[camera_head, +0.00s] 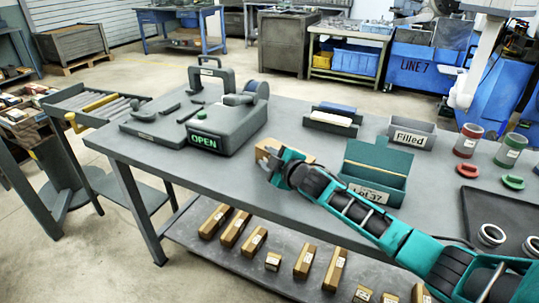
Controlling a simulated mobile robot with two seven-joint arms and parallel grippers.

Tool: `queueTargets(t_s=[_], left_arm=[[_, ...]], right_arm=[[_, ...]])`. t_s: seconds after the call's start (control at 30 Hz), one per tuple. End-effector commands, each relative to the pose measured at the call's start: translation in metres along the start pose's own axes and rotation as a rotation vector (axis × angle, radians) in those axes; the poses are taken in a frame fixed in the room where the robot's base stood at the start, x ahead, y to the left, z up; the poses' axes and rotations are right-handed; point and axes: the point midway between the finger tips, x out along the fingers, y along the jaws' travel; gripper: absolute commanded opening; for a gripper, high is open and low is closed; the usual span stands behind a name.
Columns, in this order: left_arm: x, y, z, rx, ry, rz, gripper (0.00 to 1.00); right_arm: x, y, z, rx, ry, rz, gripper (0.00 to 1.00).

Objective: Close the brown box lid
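A small light-brown object (302,156) lies on the grey table, just behind my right gripper in the picture. I take it for the brown box, but it is partly hidden and I cannot tell how its lid stands. My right gripper (266,166) is at the near side of this object, its arm reaching in from the lower right. The fingertips are too small and covered to tell whether they are open, shut or touching the object. My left gripper does not show.
A teal box (383,164) labelled Lot 37 stands open right of the brown object. A grey machine (225,125) with an OPEN sign is at left. A Filled bin (411,134), red and green containers and a dark tray (495,215) are at right. Brown blocks lie on the lower shelf (225,262).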

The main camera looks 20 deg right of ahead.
Motion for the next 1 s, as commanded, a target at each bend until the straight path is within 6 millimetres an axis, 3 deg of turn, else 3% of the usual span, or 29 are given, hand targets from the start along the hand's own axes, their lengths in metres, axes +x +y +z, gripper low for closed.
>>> queueTargets(t_s=[0.1,0.47,0.67,1.0], left_arm=[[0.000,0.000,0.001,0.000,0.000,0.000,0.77],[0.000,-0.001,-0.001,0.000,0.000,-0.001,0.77],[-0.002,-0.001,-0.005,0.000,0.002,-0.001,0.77],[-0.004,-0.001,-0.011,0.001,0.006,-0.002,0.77]], right_arm=[[-0.001,-0.008,0.007,0.001,-0.018,-0.014,0.38],[-0.006,-0.006,0.009,-0.005,-0.020,-0.011,0.38],[-0.031,-0.005,0.006,-0.007,-0.015,-0.010,0.38],[-0.095,-0.003,0.002,-0.006,-0.006,-0.006,0.38]])
